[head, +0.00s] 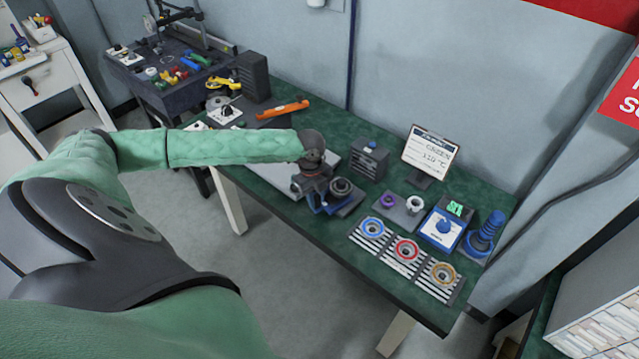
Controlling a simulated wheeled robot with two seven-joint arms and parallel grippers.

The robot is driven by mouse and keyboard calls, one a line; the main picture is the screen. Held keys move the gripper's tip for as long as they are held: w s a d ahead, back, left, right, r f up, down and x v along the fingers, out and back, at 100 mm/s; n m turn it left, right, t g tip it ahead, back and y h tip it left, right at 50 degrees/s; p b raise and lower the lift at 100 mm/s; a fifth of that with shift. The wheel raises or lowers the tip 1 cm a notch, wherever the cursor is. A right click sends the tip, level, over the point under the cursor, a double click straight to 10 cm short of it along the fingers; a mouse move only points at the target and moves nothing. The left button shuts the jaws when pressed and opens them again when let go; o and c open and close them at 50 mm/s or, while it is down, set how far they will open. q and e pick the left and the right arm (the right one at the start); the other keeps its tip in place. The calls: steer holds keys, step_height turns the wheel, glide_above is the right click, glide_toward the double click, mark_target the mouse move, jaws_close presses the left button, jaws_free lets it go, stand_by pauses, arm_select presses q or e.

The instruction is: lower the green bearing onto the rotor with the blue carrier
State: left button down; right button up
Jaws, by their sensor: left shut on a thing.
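My left gripper (313,186) reaches over the green bench from the left and points down. It is shut on a blue part, which appears to be the blue carrier (318,206), low over the bench near its front edge. Right beside it is a dark round piece (341,186) with a metallic ring, on a grey block; it may be the rotor. I cannot make out the green bearing; the gripper and carrier may hide it. Whether carrier and round piece touch cannot be told. My right gripper is not in view.
On the green bench (285,222), a plate with purple (388,200) and white (415,204) rings, a blue device (442,229), a blue stepped cone (486,233) and striped mats with blue, red and orange rings (405,250) stand right. A sign (430,150) and dark cabinet (370,160) stand behind.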

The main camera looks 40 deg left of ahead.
arm_select(q)
steer(key=shift+s+a+p, duration=0.3)
steer(key=shift+s+p, duration=0.2)
steer(key=shift+s, duration=0.55)
steer(key=shift+s+a+p, duration=0.3)
steer(key=shift+s+p, duration=0.2)
steer(key=shift+s, duration=0.55)
steer(key=shift+s+a+p, duration=0.3)
steer(key=shift+s+p, duration=0.2)
steer(key=shift+s, duration=0.55)
steer(key=shift+r, duration=0.15)
step_height(320, 180, up, 9)
steer(key=p, duration=0.5)
steer(key=shift+f, duration=0.2)
